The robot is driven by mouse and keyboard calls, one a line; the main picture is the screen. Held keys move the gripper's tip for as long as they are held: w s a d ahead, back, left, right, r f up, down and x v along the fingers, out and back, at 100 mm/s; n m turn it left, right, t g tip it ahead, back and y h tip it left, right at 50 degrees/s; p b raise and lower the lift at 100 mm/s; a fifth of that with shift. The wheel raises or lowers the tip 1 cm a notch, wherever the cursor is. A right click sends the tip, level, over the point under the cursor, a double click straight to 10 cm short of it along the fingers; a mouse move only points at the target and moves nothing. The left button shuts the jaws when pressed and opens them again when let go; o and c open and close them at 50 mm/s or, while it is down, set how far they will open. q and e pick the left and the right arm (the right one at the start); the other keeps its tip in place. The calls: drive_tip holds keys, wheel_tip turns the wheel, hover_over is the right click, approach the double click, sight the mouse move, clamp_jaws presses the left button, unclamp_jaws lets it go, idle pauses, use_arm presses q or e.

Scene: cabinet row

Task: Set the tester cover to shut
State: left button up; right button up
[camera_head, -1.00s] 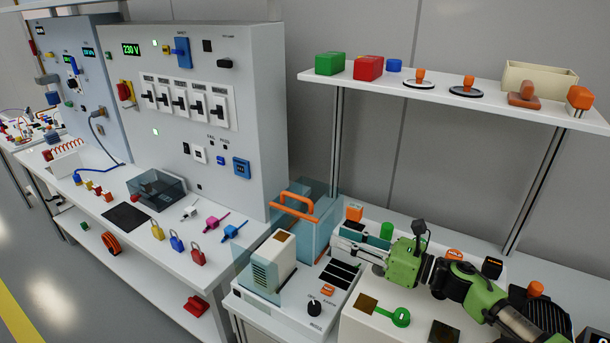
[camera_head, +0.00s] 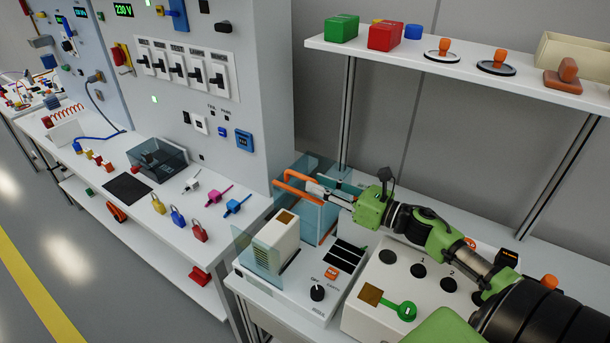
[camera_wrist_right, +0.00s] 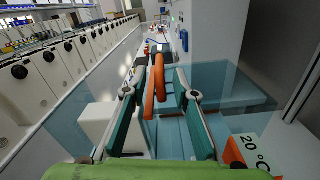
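The tester (camera_head: 300,312) is a white unit with a pale block, a dark knob and black panels. Its see-through teal cover (camera_head: 316,222) stands raised at the back of the unit, with an orange bar handle (camera_head: 292,181) at its top. My right gripper (camera_head: 318,190) is at the handle. In the right wrist view the two fingers (camera_wrist_right: 161,95) are apart, with the orange handle (camera_wrist_right: 155,95) running between them. A gap shows on each side of the handle there. My left gripper is not in view.
A white box with a green key-like part (camera_head: 405,311) stands right of the tester. Above is a shelf (camera_head: 470,70) with green and red boxes and stamps. Left is a bench with padlocks (camera_head: 178,244) and a breaker cabinet (camera_head: 262,90).

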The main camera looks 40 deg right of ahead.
sight(305, 178)
drive_tip(key=shift+p+x, duration=0.5)
drive_tip(key=shift+x, duration=1.95)
clamp_jaws()
